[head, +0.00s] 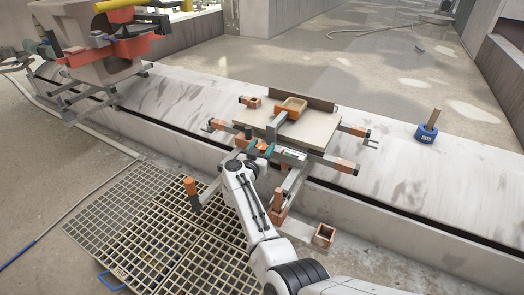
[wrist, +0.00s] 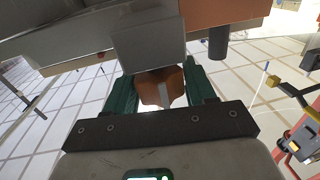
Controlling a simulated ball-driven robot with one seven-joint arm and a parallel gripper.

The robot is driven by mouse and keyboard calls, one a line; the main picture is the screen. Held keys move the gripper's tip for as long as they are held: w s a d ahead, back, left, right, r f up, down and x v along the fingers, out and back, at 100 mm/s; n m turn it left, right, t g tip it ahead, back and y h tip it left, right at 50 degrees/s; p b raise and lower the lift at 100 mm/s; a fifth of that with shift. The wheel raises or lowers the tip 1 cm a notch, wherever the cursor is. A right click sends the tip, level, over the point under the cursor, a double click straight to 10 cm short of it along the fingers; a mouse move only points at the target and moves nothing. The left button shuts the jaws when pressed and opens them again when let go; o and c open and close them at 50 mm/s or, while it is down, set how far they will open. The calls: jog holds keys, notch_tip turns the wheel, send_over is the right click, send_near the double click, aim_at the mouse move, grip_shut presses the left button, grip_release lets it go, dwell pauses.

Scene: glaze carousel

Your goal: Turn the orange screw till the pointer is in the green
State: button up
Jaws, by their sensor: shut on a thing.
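My gripper (wrist: 160,80) has green fingers on either side of an orange-brown screw head (wrist: 152,90) in the wrist view, and is shut on it. The screw head sits below a grey block, and a pale wedge shows on its face. In the head view my gripper (head: 262,149) reaches the near side of a stand with a pale board (head: 313,130). A small grey-green block (head: 291,155) is just right of the gripper. I cannot make out a pointer or green zone.
Orange-tipped bars stick out around the stand. A red and yellow machine (head: 110,40) is back left. Floor grating (head: 150,215) lies left of my arm.

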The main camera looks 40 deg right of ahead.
jog(key=m+g+b, duration=0.1)
jog(key=m+g+h+b, duration=0.1)
jog(key=g+b, duration=0.1)
jog(key=m+g+b, duration=0.1)
jog(key=b, duration=0.1)
jog(key=shift+f+g+h, duration=0.3)
jog(key=shift+h, duration=0.1)
jog(key=shift+r+m+g+b, duration=0.1)
jog(key=shift+m+g+b, duration=0.5)
jog(key=shift+g+b, duration=0.3)
jog(key=shift+r+b, duration=0.1)
jog(key=shift+b, duration=0.2)
jog(key=o, duration=1)
jog(key=shift+c, duration=0.2)
jog(key=s+a+p, duration=0.1)
jog(key=a+p, duration=0.2)
jog(key=a, duration=0.7)
jog(key=shift+a, duration=0.35)
jog(key=shift+a, duration=0.15)
